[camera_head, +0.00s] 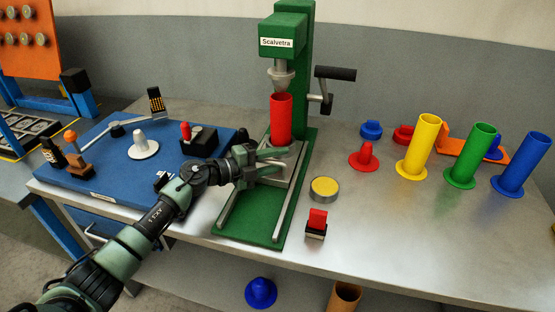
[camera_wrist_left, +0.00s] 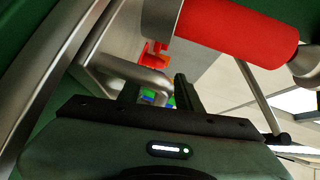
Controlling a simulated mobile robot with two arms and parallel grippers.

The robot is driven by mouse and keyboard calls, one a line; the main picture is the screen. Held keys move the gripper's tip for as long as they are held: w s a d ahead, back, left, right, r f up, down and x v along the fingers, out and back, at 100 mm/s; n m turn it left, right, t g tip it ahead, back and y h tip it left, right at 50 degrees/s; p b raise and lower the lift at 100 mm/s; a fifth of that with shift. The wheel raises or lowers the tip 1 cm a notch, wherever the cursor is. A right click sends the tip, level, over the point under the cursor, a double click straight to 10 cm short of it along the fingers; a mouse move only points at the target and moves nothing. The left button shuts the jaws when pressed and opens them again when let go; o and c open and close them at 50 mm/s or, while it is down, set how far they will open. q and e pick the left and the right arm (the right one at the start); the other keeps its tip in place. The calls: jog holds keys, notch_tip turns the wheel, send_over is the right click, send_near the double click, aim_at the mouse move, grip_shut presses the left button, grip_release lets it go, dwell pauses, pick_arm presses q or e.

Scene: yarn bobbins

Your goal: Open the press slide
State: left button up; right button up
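The green press (camera_head: 296,90) stands on the table with a slide (camera_head: 285,172) between two rails on its green base. A red bobbin tube (camera_head: 281,120) stands upright on the slide under the press's grey cone. It also shows lying across the top of the left wrist view (camera_wrist_left: 240,35). My left gripper (camera_head: 278,163) is at the front left of the slide. In the left wrist view my gripper (camera_wrist_left: 157,92) has its fingers apart, and a grey curved slide handle (camera_wrist_left: 130,72) lies just beyond them. I cannot tell whether they touch it. My right gripper is not in view.
A yellow-topped tin (camera_head: 323,189) and a red-topped stamp (camera_head: 316,224) stand right of the base. Yellow (camera_head: 420,145), green (camera_head: 470,155) and blue (camera_head: 522,165) tubes stand further right. A blue board (camera_head: 110,180) with fixtures lies left. The table's front right is clear.

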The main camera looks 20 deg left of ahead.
pick_arm(q)
grip_shut()
jog(key=shift+f, duration=0.1)
dwell(1.2)
